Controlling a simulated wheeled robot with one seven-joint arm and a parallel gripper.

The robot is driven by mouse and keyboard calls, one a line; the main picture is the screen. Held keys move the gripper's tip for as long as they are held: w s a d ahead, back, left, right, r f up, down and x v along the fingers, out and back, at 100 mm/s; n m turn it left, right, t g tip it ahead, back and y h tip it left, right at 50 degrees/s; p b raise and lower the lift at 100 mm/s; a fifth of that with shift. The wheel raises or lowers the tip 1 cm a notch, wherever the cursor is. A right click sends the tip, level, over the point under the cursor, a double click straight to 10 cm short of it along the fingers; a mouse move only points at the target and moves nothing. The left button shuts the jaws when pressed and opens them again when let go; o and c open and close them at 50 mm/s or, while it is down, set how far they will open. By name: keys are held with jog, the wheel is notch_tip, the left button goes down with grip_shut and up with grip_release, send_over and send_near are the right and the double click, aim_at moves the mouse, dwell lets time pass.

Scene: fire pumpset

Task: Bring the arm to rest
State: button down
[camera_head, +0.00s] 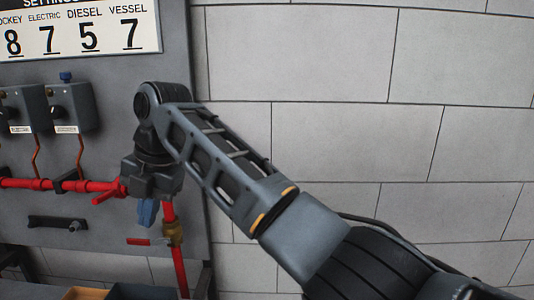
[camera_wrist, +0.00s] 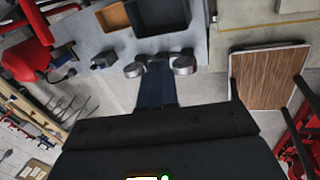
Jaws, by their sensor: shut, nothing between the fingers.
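My arm reaches across the head view from the lower right to the panel side on the left. My gripper (camera_head: 147,213) hangs from the wrist with its blue fingers pointing down, in front of the grey panel. The fingers look together and hold nothing. In the wrist view my gripper (camera_wrist: 158,68) shows as a dark blue strip between two grey rounded parts, over a grey surface below.
The grey panel (camera_head: 100,230) carries pressure switches (camera_head: 70,108), a settings sign (camera_head: 80,32), a red pipe (camera_head: 30,184) and a brass valve (camera_head: 173,233). Dark and orange bins (camera_wrist: 158,14) (camera_wrist: 113,17) lie below. A wooden-topped table (camera_wrist: 268,78) stands right. A block wall (camera_head: 330,140) is bare.

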jog(key=s+d+f+m+t+y+b, duration=0.1)
jog(key=s+f+m+y, duration=0.3)
jog(key=f, duration=0.8)
jog(key=s+d+f+m+t+y+b, duration=0.1)
jog(key=s+f+m+b, duration=0.3)
jog(key=f, duration=0.8)
jog(key=s+d+f+m+t, duration=0.5)
jog(key=s+d+f+m, duration=0.5)
jog(key=d+f+m, duration=0.25)
jog(key=s+d+r+m+t+h+b, duration=0.1)
jog(key=s+d+m+t+h+b, duration=0.3)
jog(key=s+d+m, duration=0.9)
jog(key=s+d+r+m+t+h, duration=0.1)
jog(key=s+d+r+t+h, duration=0.2)
jog(key=s+d+r, duration=1)
jog(key=s+d+h, duration=0.1)
jog(key=s+d, duration=0.1)
jog(key=d, duration=0.1)
jog(key=shift+t, duration=0.4)
